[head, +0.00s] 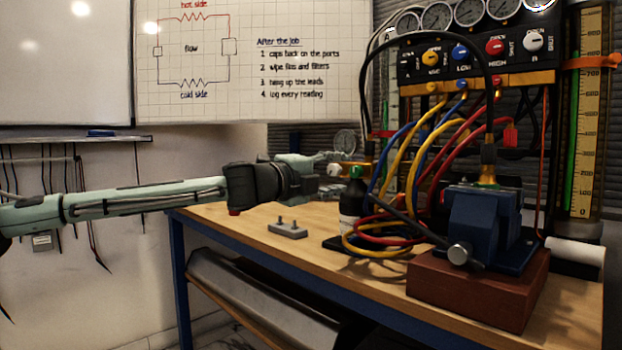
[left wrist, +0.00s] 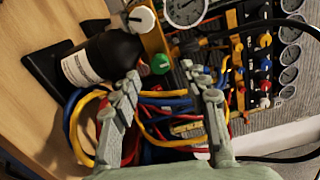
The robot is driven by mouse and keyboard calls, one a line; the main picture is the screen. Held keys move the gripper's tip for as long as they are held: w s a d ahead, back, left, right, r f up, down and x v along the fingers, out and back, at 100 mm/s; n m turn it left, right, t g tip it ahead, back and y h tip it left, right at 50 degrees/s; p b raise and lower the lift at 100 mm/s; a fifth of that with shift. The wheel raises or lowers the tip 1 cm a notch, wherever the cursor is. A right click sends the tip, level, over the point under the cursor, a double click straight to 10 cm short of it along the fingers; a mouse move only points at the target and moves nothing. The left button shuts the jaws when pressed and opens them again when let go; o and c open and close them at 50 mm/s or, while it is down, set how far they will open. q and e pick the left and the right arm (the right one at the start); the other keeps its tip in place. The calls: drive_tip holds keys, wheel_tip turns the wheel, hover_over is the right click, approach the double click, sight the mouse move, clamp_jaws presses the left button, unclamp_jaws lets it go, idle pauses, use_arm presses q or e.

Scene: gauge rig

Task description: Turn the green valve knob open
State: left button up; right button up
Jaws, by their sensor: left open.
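The green valve knob (left wrist: 160,63) shows in the left wrist view, on a brass-coloured bar beside a black bottle. It lies just beyond and between the fingertips of my left gripper (left wrist: 165,82), which is open and empty. I see no contact with the knob. A white knob (left wrist: 141,19) sits near the green one. My right gripper is not in view.
Blue, yellow and red hoses (head: 405,190) loop close to the bottle. A blue vise (head: 484,225) on a red-brown block (head: 478,285) stands at the bench's right. The gauge panel (head: 478,50) rises behind. A grey block with pegs (head: 287,230) lies on the bench (head: 245,222), whose left part is mostly clear.

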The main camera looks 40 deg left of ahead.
use_arm(q)
drive_tip(key=s, duration=0.8)
idle(0.4)
drive_tip(key=shift+s+f, duration=0.1)
drive_tip(key=shift+s, duration=0.05)
idle(0.3)
